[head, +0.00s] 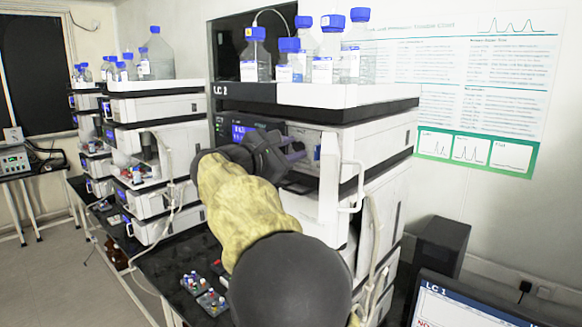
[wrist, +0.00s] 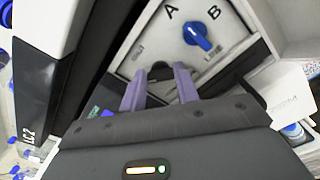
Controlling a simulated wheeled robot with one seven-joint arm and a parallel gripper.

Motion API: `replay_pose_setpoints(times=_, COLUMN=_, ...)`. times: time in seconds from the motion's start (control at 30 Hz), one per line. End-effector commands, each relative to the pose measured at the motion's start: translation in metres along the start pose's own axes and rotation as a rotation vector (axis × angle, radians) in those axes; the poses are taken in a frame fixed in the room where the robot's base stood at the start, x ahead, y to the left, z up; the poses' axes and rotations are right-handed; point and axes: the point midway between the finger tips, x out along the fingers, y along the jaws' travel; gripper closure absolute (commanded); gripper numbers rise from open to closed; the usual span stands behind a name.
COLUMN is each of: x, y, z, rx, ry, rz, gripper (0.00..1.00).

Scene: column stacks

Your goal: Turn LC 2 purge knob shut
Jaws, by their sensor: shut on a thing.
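The LC 2 instrument stack (head: 262,93) stands in the middle of the head view, its name on the top tray's edge. In the wrist view, a light panel marked A and B carries a blue knob (wrist: 202,38) with its handle pointing down and right. A dark rounded knob (wrist: 161,70), apparently the purge knob, sits lower on that panel. My gripper (wrist: 160,76) has its purple fingers on either side of the dark knob and is shut on it. In the head view my gripper (head: 293,151) reaches the stack's front, and the dark knob is hidden there.
Blue-capped bottles (head: 325,62) stand on the stack's top tray. A white open door with a handle (head: 340,185) is just right of my gripper. Another stack (head: 155,110) stands at left. Small vial trays (head: 210,300) lie on the black bench below my arm.

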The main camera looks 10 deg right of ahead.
Motion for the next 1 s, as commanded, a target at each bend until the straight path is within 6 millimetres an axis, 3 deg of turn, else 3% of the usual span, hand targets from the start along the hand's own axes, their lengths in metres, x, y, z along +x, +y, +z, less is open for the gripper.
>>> replay_pose_setpoints(times=0.7, x=0.0002, y=-0.0055, z=-0.0043, rx=0.672, ry=-0.002, rz=0.001, gripper=0.92)
replay_pose_setpoints(times=1.0, x=0.0007, y=-0.0051, z=-0.0038, rx=0.86, ry=-0.001, rz=-0.002, gripper=0.92)
